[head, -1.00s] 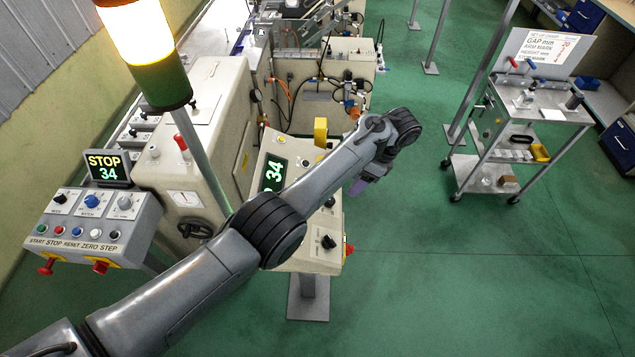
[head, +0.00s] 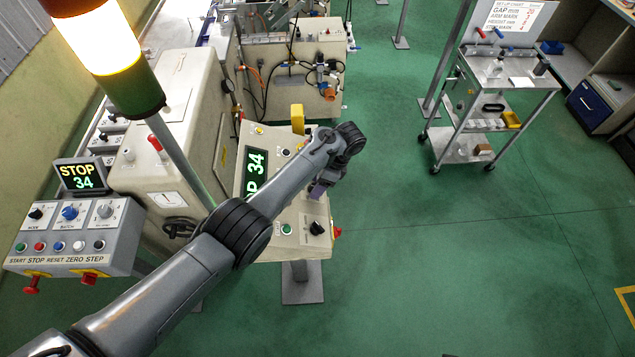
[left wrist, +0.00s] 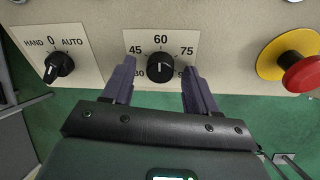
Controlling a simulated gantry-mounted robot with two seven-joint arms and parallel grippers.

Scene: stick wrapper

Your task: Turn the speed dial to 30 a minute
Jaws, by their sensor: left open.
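The speed dial (left wrist: 160,72) is a black knob with a white mark on a white plate lettered 45, 60 and 75, with end numbers partly covered by the fingers. Its mark points up at about 60. My left gripper (left wrist: 160,92) is open, its purple fingers on either side of the dial's lower part; I cannot tell whether they touch it. In the head view my left gripper (head: 318,190) is over the right edge of the panel (head: 277,240) and hides the dial. The panel's display (head: 253,172) reads 34, its word partly covered.
Left of the dial is a HAND-0-AUTO knob (left wrist: 59,66); to its right is a red emergency button (left wrist: 301,74) on yellow. A second console (head: 75,235) with a STOP 34 display (head: 80,177) stands at left. A trolley (head: 500,80) stands back right. Green floor is clear at right.

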